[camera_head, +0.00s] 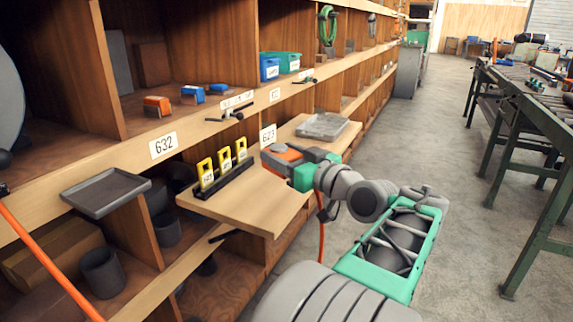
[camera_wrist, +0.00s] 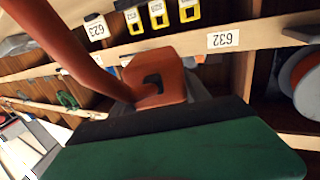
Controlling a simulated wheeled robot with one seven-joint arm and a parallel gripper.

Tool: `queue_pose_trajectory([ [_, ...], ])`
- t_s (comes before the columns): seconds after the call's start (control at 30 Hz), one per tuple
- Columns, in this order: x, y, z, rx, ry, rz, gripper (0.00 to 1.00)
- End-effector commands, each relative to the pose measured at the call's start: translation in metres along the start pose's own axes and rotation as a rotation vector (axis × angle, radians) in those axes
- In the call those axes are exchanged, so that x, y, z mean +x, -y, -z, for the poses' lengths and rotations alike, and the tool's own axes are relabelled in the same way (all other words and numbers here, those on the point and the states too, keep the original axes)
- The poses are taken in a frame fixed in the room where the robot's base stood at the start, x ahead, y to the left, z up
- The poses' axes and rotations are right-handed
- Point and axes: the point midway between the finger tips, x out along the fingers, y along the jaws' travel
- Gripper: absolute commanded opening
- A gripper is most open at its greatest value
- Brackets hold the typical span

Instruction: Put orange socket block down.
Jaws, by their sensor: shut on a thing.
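My gripper (camera_head: 287,155) is shut on the orange socket block (camera_head: 279,150), which is held above the wooden pull-out board (camera_head: 250,205). In the wrist view the orange socket block (camera_wrist: 158,75) shows a dark hook-shaped opening on its face, and an orange cable (camera_wrist: 65,45) passes beside it, with the join unclear. The dark finger edge and green wrist housing cover the near part of the wrist view, so the finger contact is hidden. The block appears clear of the board, right of the rack of yellow tags.
Bare board lies in front. Small orange-white (camera_head: 157,105) and blue blocks (camera_head: 193,94) sit on the shelf. Another grey tray (camera_head: 105,190) juts out left.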

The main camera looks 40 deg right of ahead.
Motion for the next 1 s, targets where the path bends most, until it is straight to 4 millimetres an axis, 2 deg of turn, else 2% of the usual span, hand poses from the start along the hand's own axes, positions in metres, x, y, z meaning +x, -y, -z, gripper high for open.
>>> queue_pose_trajectory([
  [0.03,0.013,-0.005,-0.009,0.004,0.000,0.007,0.00],
  [0.23,0.064,-0.033,-0.036,0.004,0.000,0.006,0.00],
  [0.3,0.075,-0.040,-0.055,0.005,0.000,0.003,0.00],
  [0.4,0.088,-0.048,-0.072,0.003,0.000,0.001,0.00],
  [0.57,0.099,-0.055,-0.086,0.002,-0.001,0.000,0.00],
  [0.63,0.105,-0.058,-0.095,0.002,-0.001,0.001,0.00],
  [0.77,0.104,-0.058,-0.119,0.002,-0.001,-0.001,0.00],
  [1.0,0.103,-0.058,-0.120,0.000,-0.002,-0.002,0.00],
])
